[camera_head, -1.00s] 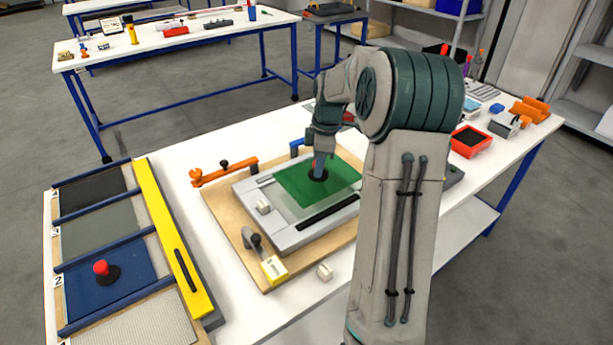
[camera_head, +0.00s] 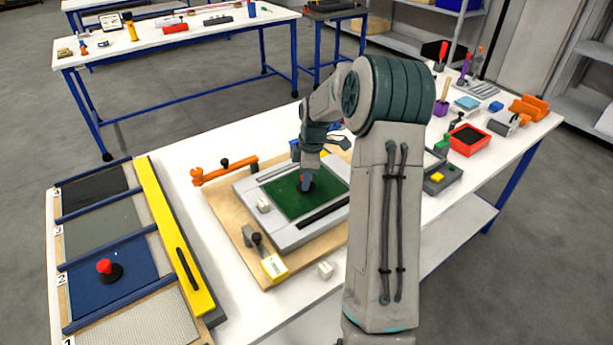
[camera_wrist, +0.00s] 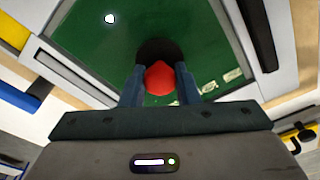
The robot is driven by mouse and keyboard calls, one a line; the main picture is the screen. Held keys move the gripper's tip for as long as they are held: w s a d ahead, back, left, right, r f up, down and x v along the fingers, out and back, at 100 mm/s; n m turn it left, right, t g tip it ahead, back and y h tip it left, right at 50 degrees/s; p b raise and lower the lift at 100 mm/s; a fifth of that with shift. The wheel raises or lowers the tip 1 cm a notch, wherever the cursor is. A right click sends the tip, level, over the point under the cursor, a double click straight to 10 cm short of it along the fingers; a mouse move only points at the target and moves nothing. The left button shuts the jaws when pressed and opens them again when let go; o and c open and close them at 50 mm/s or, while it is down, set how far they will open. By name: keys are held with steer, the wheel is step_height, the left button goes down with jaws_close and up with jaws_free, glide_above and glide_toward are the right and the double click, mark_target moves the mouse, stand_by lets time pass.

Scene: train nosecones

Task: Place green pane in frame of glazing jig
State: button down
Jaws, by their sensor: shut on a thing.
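The green pane (camera_head: 290,203) lies within the grey frame of the glazing jig (camera_head: 285,240), flat or nearly so. A black suction base with a red knob (camera_wrist: 160,77) sits on the pane. My gripper (camera_head: 307,180) is shut on the red knob, with a finger on each side in the wrist view. The pane's dark green surface (camera_wrist: 105,40) fills the upper middle of the wrist view, with the grey frame along its edges. I cannot tell whether the pane is fully seated at every edge.
The jig stands on a wooden board with an orange clamp (camera_head: 225,171) and a yellow-tagged clamp (camera_head: 273,266). At left is a rack (camera_head: 90,245) of panes with a yellow bar (camera_head: 175,240). A red tray (camera_head: 468,140) and tools stand at right.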

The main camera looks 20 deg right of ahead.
steer(key=c, duration=1.1)
jaws_free()
step_height(320, 180, up, 11)
steer(key=d, duration=0.1)
steer(key=s+a+r+m+h, duration=0.1)
steer(key=s+a+r+m, duration=0.25)
steer(key=s+a, duration=0.25)
steer(key=s+a+f+m+t, duration=0.1)
steer(key=s+a+m, duration=0.3)
steer(key=s, duration=0.7)
steer(key=s+a+m+t, duration=0.1)
steer(key=s+a+m, duration=0.3)
steer(key=s, duration=0.8)
steer(key=shift+a+f+m+b, duration=0.35)
steer(key=shift+f+m, duration=0.05)
steer(key=shift+m, duration=0.65)
